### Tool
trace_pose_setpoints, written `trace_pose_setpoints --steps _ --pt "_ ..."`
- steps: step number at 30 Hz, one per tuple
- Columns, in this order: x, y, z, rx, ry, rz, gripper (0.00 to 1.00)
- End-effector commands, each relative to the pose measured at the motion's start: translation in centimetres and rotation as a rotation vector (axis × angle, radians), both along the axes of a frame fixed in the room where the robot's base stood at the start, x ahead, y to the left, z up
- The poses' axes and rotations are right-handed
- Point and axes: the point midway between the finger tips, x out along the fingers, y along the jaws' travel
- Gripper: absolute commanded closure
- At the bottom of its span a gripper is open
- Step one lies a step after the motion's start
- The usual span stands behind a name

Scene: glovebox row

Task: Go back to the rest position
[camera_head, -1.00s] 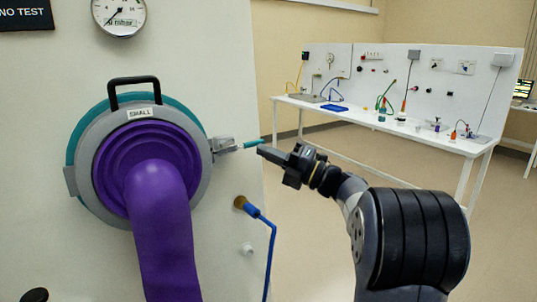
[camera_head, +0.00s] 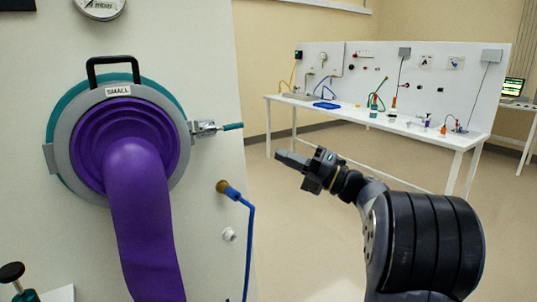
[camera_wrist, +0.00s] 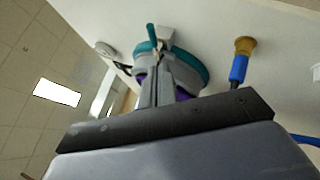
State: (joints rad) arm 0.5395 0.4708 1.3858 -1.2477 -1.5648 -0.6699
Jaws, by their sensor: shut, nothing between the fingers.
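My gripper (camera_head: 280,157) is shut and empty, held in the air to the right of the glovebox port in the head view. Its fingers (camera_wrist: 154,90) also show in the wrist view, pointing toward the port. The round port door (camera_head: 58,150) is grey and teal, marked SMALL, with a purple glove (camera_head: 140,190) hanging out of it. A latch with a teal-tipped handle (camera_head: 232,126) sits at its right edge. The gripper is apart from this handle, to its lower right.
A blue hose with a brass fitting (camera_head: 222,187) hangs below the latch. A gauge (camera_head: 100,8) is above the port. A white bench (camera_head: 400,127) with lab items stands at the back right. The floor between is open.

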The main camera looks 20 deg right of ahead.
Motion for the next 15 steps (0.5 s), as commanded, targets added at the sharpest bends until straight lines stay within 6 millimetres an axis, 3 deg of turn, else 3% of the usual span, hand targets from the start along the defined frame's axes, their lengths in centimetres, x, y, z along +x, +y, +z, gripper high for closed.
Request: trace_pose_setpoints --steps 6,15 --pt "-0.8 -1.8 -0.7 0.000 0.000 0.001 1.00" --pt "-0.9 -1.9 -0.7 0.000 0.000 0.002 1.00"
